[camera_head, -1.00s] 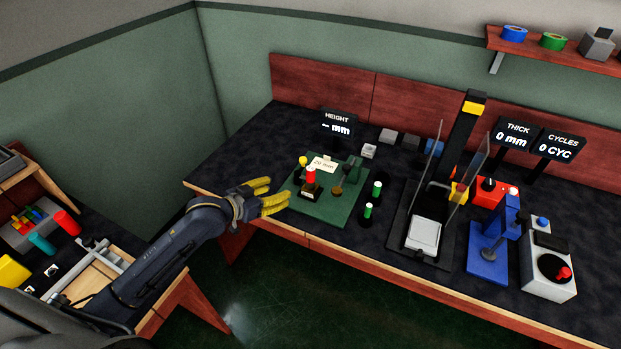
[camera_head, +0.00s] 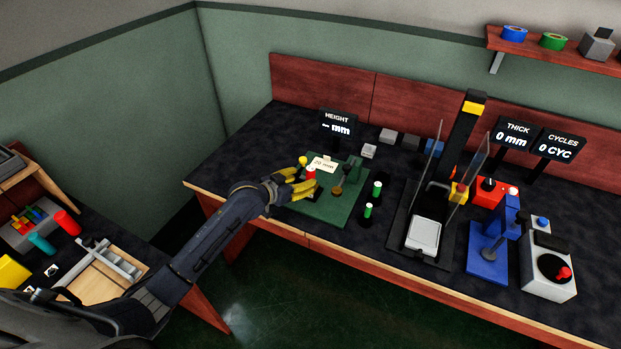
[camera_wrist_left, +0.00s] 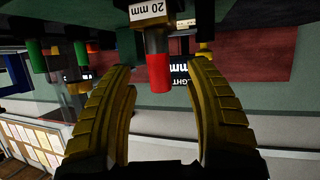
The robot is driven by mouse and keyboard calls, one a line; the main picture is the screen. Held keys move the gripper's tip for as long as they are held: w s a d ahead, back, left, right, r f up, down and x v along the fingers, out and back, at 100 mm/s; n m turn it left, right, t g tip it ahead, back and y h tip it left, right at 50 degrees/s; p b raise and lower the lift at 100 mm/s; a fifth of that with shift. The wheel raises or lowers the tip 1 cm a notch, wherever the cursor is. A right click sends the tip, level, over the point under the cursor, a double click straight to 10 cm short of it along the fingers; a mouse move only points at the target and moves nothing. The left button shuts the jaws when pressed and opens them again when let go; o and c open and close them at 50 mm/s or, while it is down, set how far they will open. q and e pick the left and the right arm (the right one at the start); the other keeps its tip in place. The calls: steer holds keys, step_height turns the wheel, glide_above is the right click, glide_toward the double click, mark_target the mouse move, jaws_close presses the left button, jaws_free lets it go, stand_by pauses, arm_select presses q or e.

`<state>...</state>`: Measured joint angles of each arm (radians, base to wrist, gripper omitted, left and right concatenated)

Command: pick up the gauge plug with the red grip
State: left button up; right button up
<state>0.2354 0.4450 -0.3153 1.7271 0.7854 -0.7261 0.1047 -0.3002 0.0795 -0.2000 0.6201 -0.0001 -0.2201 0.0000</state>
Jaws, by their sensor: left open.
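The gauge plug with the red grip (camera_head: 311,172) stands on the green mat (camera_head: 330,210), partly hidden by my left gripper in the head view. In the left wrist view its red grip (camera_wrist_left: 159,73) shows between the fingers, with a grey part and a white "20 mm" label (camera_wrist_left: 146,12) above it in that upside-down picture. My left gripper (camera_head: 304,180) has yellow fingers, spread open, at the red grip. In the wrist view the gripper (camera_wrist_left: 159,66) has gaps on both sides of the grip, with no contact visible. My right gripper is not in view.
A yellow-topped piece (camera_head: 303,161) stands just behind the red grip. Green-topped plugs (camera_head: 367,210) stand at the mat's right side. The height display (camera_head: 337,128) stands behind.

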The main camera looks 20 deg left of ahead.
mark_target(308, 178)
arm_select(q)
steer(key=shift+x, duration=2.55)
steer(key=shift+d+r, duration=0.1)
jaws_close()
